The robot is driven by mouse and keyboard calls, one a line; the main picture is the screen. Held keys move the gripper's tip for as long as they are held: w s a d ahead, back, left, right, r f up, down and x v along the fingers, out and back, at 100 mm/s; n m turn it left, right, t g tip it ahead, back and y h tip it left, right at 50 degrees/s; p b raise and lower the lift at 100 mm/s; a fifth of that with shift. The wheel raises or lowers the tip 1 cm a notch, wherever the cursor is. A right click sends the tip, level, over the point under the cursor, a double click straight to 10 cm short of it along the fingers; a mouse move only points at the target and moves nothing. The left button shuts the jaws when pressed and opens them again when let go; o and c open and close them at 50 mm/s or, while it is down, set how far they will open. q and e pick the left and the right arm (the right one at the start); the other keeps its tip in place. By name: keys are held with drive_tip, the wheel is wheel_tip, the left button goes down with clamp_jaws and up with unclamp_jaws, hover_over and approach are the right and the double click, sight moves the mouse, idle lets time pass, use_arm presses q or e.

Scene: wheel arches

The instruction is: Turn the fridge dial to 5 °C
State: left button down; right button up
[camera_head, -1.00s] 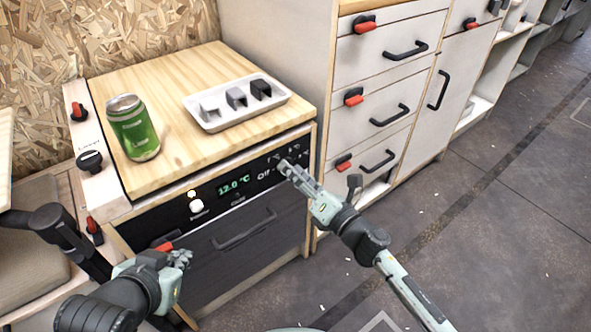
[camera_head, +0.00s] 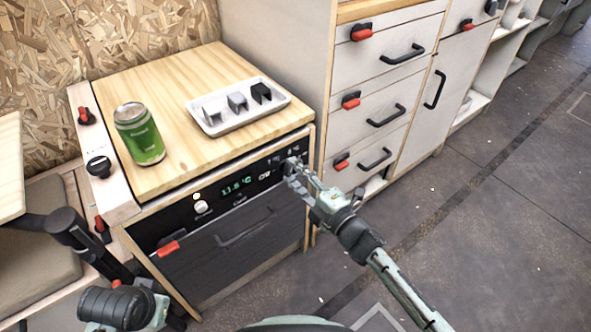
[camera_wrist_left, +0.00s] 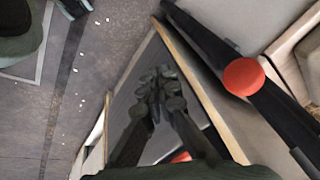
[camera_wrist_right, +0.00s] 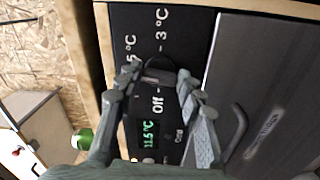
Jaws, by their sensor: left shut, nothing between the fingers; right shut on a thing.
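The fridge (camera_head: 225,248) has a black control panel under the wooden worktop. Its green display (camera_head: 237,186) reads about 11.5 °C. My right gripper (camera_head: 292,170) is at the right end of the panel, shut on the fridge dial. In the right wrist view the dial (camera_wrist_right: 158,75) sits between the fingertips, mostly hidden, with the marks Off, 3 °C and 5 °C around it. Where its pointer stands I cannot tell. My left gripper (camera_wrist_left: 155,85) is shut and empty, low beside the fridge front; its fingers are out of the head view.
A green can (camera_head: 139,134) and a white tray (camera_head: 238,125) with several small blocks stand on the worktop. A white knob (camera_head: 201,207) is at the panel's left. Drawers with red latches stand right; the floor there is clear.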

use_arm(q)
drive_tip(key=shift+d+p+x, duration=0.15)
drive_tip(key=shift+p+x, duration=0.2)
drive_tip(key=shift+x, duration=0.55)
drive_tip(key=shift+d+p+x, duration=0.15)
drive_tip(key=shift+p+x, duration=0.2)
drive_tip(key=shift+x, duration=0.6)
use_arm(e)
drive_tip(key=shift+m, duration=1.9)
use_arm(q)
drive_tip(key=shift+s+f, duration=0.25)
use_arm(e)
drive_tip(key=o, duration=1.2)
drive_tip(key=shift+c, duration=0.2)
use_arm(q)
drive_tip(key=shift+w+d+r, duration=0.1)
use_arm(e)
drive_tip(key=v, duration=1.2)
